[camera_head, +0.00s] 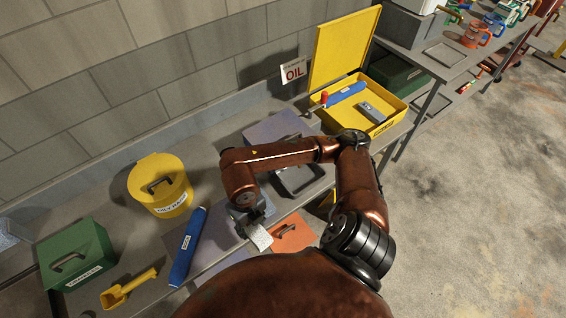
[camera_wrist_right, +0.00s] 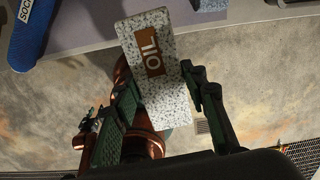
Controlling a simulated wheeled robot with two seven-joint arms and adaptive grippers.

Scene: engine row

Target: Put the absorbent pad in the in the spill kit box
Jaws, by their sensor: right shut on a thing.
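The absorbent pad (camera_head: 259,237) is a speckled grey-white slab; in the right wrist view the pad (camera_wrist_right: 165,95) shows a brown label reading OIL. My right gripper (camera_head: 249,218) is shut on the pad and holds it near the bench's front edge, between the blue sock and the orange item. The yellow spill kit box (camera_head: 392,122) stands open at the bench's far right end, its lid raised at the back. It holds a blue roll (camera_head: 346,95) and a grey item (camera_head: 372,112). My left gripper is not in view.
A yellow lidded bucket (camera_head: 172,207), a green case (camera_head: 92,262), a yellow scoop (camera_head: 128,291) and a blue sock (camera_head: 187,246) stand or lie to the left. An orange item (camera_head: 293,236) lies right of the pad.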

